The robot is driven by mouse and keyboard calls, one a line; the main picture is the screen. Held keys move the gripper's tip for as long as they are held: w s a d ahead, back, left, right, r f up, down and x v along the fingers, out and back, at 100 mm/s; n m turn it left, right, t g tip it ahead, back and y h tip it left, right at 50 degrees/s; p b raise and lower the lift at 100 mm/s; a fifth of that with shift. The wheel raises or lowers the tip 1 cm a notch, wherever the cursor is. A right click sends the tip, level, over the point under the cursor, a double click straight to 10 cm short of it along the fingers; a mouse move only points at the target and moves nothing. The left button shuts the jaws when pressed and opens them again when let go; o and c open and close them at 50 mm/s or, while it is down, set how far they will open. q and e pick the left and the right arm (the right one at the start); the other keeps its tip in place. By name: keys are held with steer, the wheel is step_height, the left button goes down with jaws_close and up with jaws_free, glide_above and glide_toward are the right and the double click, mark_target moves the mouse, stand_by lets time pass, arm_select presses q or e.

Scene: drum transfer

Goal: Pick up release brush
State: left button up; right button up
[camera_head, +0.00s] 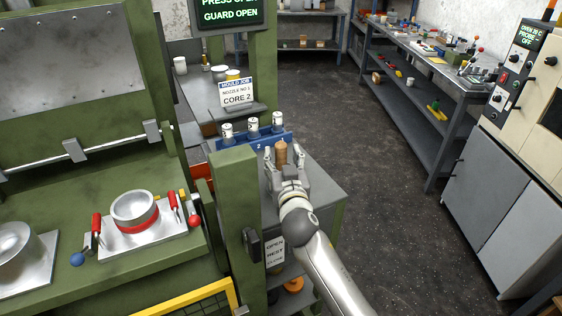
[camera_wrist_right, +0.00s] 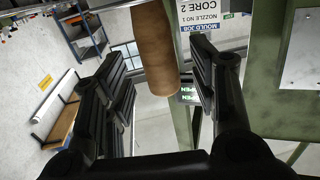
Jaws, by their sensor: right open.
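The brush shows as a brown wooden handle (camera_head: 281,152), upright at the front of the small grey table beside the green press. Its lower end and bristles are hidden. My left gripper is out of view.
A blue rack (camera_head: 243,143) with several white labelled canisters (camera_head: 252,125) stands just behind the handle. The green press post (camera_head: 238,215) rises close left of my right arm. A sign reading CORE 2 (camera_head: 237,93) stands further back. Open floor (camera_head: 345,130) lies to the right.

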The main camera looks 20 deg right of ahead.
steer(key=shift+w+d, duration=0.2)
steer(key=shift+w, duration=1.2)
steer(key=shift+c, duration=0.4)
